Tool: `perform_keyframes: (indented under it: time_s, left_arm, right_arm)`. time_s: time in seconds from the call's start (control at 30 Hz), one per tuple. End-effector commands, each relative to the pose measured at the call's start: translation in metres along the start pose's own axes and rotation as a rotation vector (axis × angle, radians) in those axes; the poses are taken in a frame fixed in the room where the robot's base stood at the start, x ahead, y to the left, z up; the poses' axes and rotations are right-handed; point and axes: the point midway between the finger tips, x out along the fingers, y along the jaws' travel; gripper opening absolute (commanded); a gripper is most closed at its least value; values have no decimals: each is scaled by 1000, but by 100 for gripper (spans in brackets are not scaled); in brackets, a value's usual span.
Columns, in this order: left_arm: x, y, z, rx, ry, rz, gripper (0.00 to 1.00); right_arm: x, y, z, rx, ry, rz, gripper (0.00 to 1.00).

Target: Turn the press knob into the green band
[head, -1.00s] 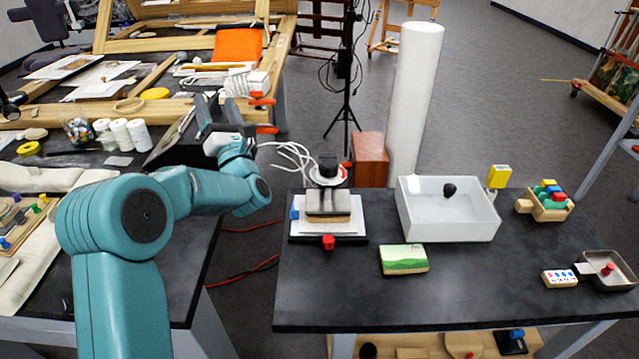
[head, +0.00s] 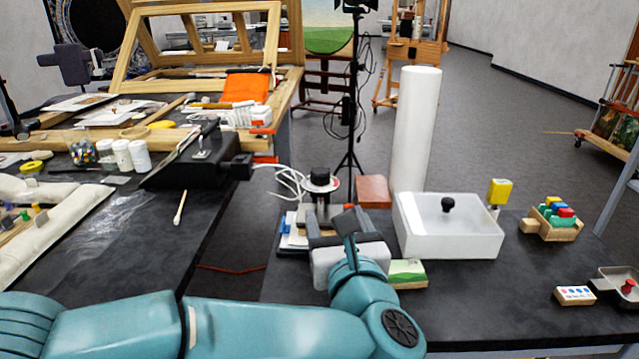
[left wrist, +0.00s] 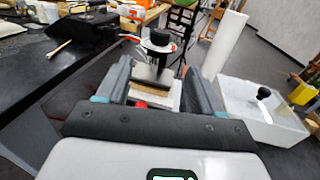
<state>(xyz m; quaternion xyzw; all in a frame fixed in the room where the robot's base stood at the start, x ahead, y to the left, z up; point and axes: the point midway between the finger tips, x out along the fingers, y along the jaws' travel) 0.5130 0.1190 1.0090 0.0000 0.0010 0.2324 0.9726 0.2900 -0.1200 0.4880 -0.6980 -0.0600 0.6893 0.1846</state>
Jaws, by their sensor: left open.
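The press stands at the back left of the right-hand dark table. Its black knob (head: 320,174) sits on top of a pale round dial (head: 320,187) with a red part on its rim. No green band can be made out. In the left wrist view the knob (left wrist: 159,36) shows upright above the press plate (left wrist: 155,75), ahead of my fingers. My left gripper (head: 328,225) is in front of the press, lower than the knob and apart from it. Its jaws are open and empty, with both fingers showing in the left wrist view (left wrist: 152,85). My right gripper is out of view.
A white tray (head: 450,243) with a black-knobbed thing stands right of the press. A reddish-brown block (head: 373,191) and a tall white cylinder (head: 415,130) are behind. A green-and-white box (head: 407,273) lies beside my gripper.

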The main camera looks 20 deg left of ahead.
Motion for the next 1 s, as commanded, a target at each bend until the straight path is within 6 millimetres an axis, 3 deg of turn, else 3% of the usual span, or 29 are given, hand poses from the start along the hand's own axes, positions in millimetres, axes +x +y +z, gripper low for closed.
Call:
perform_keyframes:
  time_s: [0.17, 0.7, 1.0]
  left_arm:
    - [19, -2, 2, -1, -2, -1, 66]
    - [136, -1, 2, 0, -2, 2, 66]
    - [157, -2, 1, 1, -3, -1, 66]
  right_arm:
    - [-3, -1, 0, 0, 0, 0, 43]
    - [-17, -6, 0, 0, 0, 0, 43]
    - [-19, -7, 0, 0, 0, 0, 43]
